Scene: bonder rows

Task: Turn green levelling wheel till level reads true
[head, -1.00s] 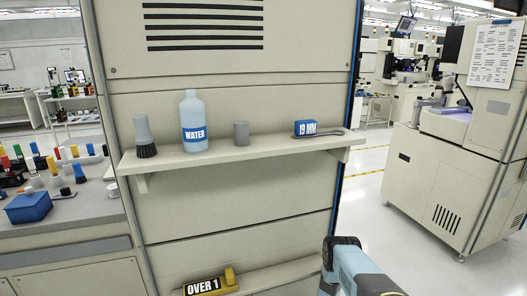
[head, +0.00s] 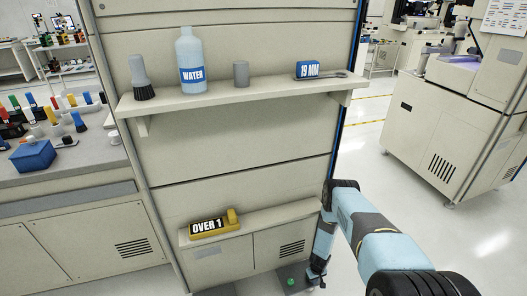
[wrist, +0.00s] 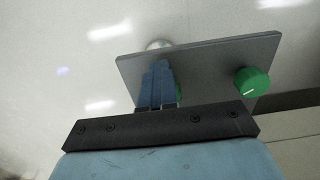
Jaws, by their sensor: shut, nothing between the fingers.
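In the wrist view a grey plate (wrist: 205,58) carries a green wheel (wrist: 252,82) with a white mark at its right end. A second green part (wrist: 180,89) shows only as a sliver behind my fingers. A pale round fitting (wrist: 159,44) sits at the plate's far edge, partly hidden; I cannot read any level. My gripper (wrist: 158,68) is shut and empty, its blue fingers in front of the plate's left half; I cannot tell whether they touch it. In the head view the plate (head: 298,273) is low by the cabinet, with a green wheel (head: 290,282); my gripper (head: 317,284) is beside it.
A cabinet stands ahead, with a shelf (head: 235,95) holding a brush (head: 140,75), a water bottle (head: 191,60), a grey cylinder (head: 241,74) and a 19 MM wrench (head: 308,69). A yellow OVER 1 block (head: 212,226) lies on the lower ledge. Open floor (head: 410,195) lies right.

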